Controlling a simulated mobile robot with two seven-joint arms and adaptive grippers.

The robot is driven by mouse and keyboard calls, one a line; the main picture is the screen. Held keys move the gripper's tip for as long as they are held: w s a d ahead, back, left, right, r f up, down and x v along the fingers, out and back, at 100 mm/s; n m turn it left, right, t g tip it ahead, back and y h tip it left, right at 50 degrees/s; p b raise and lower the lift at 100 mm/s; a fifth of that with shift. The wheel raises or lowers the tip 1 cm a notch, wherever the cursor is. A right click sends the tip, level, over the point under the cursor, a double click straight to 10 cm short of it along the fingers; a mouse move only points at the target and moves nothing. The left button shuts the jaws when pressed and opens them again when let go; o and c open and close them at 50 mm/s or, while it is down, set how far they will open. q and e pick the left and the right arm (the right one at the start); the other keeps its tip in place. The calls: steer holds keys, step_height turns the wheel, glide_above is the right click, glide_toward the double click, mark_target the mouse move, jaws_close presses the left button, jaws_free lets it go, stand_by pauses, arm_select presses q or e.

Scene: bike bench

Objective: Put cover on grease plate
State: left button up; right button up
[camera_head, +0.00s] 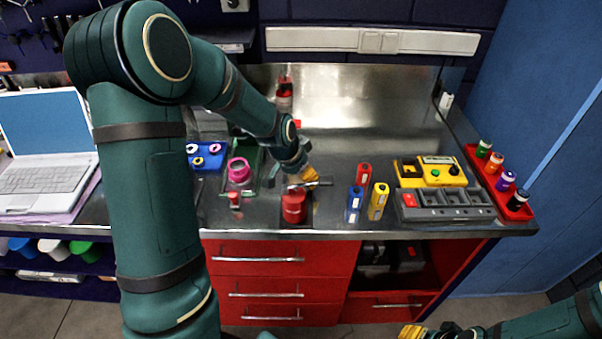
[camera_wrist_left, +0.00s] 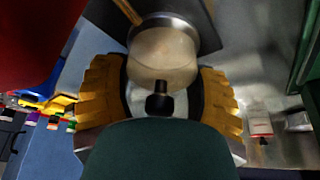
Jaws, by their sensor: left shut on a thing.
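My left gripper (camera_head: 309,174) reaches over the bench from the left, above and just right of a red round tin (camera_head: 293,208). In the left wrist view, its yellow fingers (camera_wrist_left: 160,100) are shut on either side of a pale, shiny round piece with a black knob (camera_wrist_left: 158,104), which looks like the cover. In the head view the cover (camera_head: 320,183) shows as a thin grey edge under the fingers. I cannot tell if it touches the tin. The grease plate is not clearly told apart from the tin. My right gripper (camera_head: 428,331) is at the bottom right, away from the bench.
Blue, red and yellow cylinders (camera_head: 378,201) stand right of the tin. A pink-rimmed pot (camera_head: 239,171) and a blue tray (camera_head: 206,163) stand left.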

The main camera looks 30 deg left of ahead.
mark_target(292, 178)
arm_select(q)
steer(key=shift+f+b, duration=0.3)
steer(key=shift+f, duration=0.05)
steer(key=o, duration=0.8)
steer(key=shift+r, duration=0.15)
steer(key=shift+p+v, duration=2.45)
steer(key=shift+v, duration=1.6)
steer(key=p+v, duration=0.1)
steer(key=v, duration=0.1)
steer(key=shift+s+r, duration=0.25)
steer(key=shift+r, duration=0.05)
